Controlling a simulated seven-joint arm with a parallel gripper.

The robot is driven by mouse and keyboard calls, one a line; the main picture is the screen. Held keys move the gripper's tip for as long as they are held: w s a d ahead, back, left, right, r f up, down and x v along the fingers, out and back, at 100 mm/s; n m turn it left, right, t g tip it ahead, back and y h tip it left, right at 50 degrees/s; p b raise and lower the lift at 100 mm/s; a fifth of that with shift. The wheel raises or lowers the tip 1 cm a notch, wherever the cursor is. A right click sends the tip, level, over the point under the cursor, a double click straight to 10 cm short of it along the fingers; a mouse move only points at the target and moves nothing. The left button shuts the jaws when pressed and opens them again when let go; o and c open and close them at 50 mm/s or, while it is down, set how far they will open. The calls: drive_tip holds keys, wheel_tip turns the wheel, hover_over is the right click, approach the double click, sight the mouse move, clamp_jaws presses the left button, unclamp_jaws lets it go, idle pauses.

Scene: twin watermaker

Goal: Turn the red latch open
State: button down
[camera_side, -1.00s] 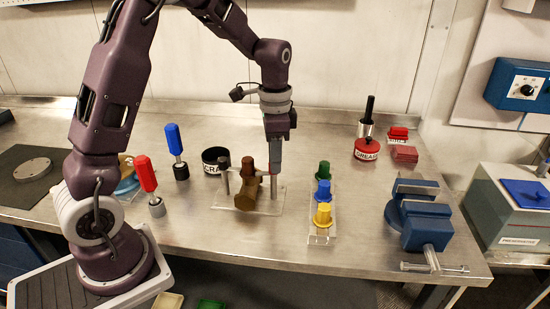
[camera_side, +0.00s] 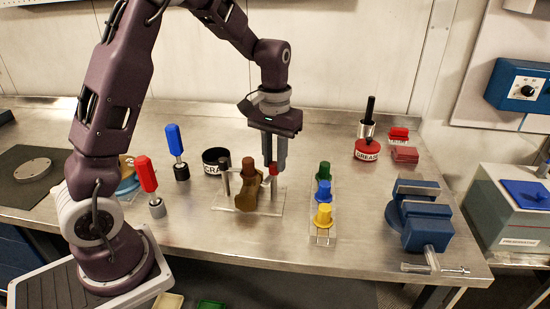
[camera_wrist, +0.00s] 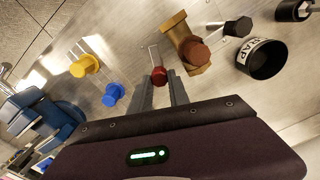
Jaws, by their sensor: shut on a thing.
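The red latch knob (camera_side: 273,168) sits at the top of a post on the right of the clear plate (camera_side: 222,204), beside a brown fitting (camera_side: 247,198). My gripper (camera_side: 274,162) points down from above, with its fingers shut on the red knob. In the wrist view the red knob (camera_wrist: 158,76) lies between my fingertips (camera_wrist: 160,82), with a thin metal bracket (camera_wrist: 154,53) beyond it. The brown fitting (camera_wrist: 184,45) is just to the right there. My fingers partly hide the knob, and how far the latch is turned cannot be told.
Green (camera_side: 323,170), blue (camera_side: 323,192) and yellow (camera_side: 323,215) knobs stand in a row on the right. A blue vise (camera_side: 421,222) is farther right. A black SCRAP cup (camera_side: 215,160) and blue-handled (camera_side: 174,139) and red-handled (camera_side: 146,174) tools are on the left.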

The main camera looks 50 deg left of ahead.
sight(274, 163)
drive_tip(key=shift+n, duration=2.1)
drive_tip(key=shift+a, duration=0.1)
drive_tip(key=c, duration=1.2)
unclamp_jaws()
drive_tip(key=shift+c, duration=0.2)
wheel_tip(274, 163, up, 7)
drive_tip(key=shift+r, duration=0.1)
